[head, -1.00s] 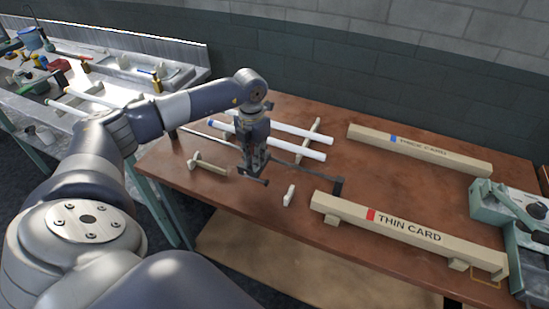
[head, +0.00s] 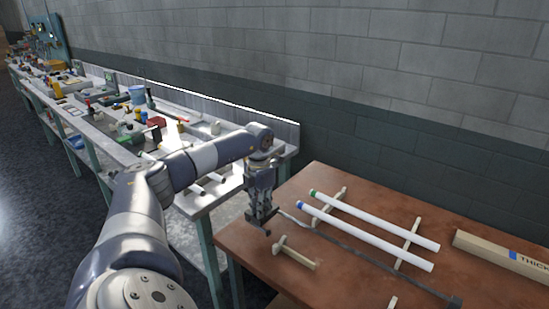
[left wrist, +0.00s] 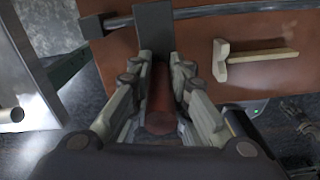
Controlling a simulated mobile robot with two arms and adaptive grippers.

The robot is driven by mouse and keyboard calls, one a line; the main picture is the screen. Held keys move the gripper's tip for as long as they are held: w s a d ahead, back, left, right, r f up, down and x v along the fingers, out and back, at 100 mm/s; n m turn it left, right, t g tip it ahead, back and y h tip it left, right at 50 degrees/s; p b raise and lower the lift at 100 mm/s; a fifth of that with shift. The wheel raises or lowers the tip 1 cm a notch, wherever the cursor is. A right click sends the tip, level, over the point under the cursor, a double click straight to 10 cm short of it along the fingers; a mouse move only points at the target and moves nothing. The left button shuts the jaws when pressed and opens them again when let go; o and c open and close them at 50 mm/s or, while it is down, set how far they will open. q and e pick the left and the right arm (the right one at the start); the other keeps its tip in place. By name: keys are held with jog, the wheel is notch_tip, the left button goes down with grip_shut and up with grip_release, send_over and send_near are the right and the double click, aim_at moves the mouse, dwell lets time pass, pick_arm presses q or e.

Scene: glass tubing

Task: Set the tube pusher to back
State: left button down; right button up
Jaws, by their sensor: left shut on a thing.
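The tube pusher is a long dark rod (head: 384,263) lying across the brown table (head: 345,290), with a dark block at its right end. Its left end is at my left gripper (head: 262,218), near the table's left edge. In the left wrist view, the fingers (left wrist: 158,98) are shut on a reddish-brown handle (left wrist: 158,118). A flat dark piece (left wrist: 152,28) runs from it to the rod along the top. In the head view the gripper hides most of the handle.
Two white tubes, one green-ended (head: 375,219) and one blue-ended (head: 365,236), lie on wooden rests behind the rod. A small wooden stop (head: 297,254) stands right of my gripper. A cluttered grey bench (head: 215,205) is to the left, a wooden beam (head: 500,252) to the right.

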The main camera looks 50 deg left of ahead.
pick_arm(q)
jog(key=a, duration=0.2)
jog(key=shift+s+a, duration=0.3)
jog(key=shift+s, duration=0.05)
pick_arm(e)
jog(key=shift+d+f, duration=0.1)
jog(key=shift+d, duration=0.15)
jog(key=shift+w, duration=0.1)
pick_arm(q)
jog(key=c, duration=1.5)
grip_release()
pick_arm(e)
jog(key=shift+a, duration=0.7)
jog(key=shift+d, duration=0.1)
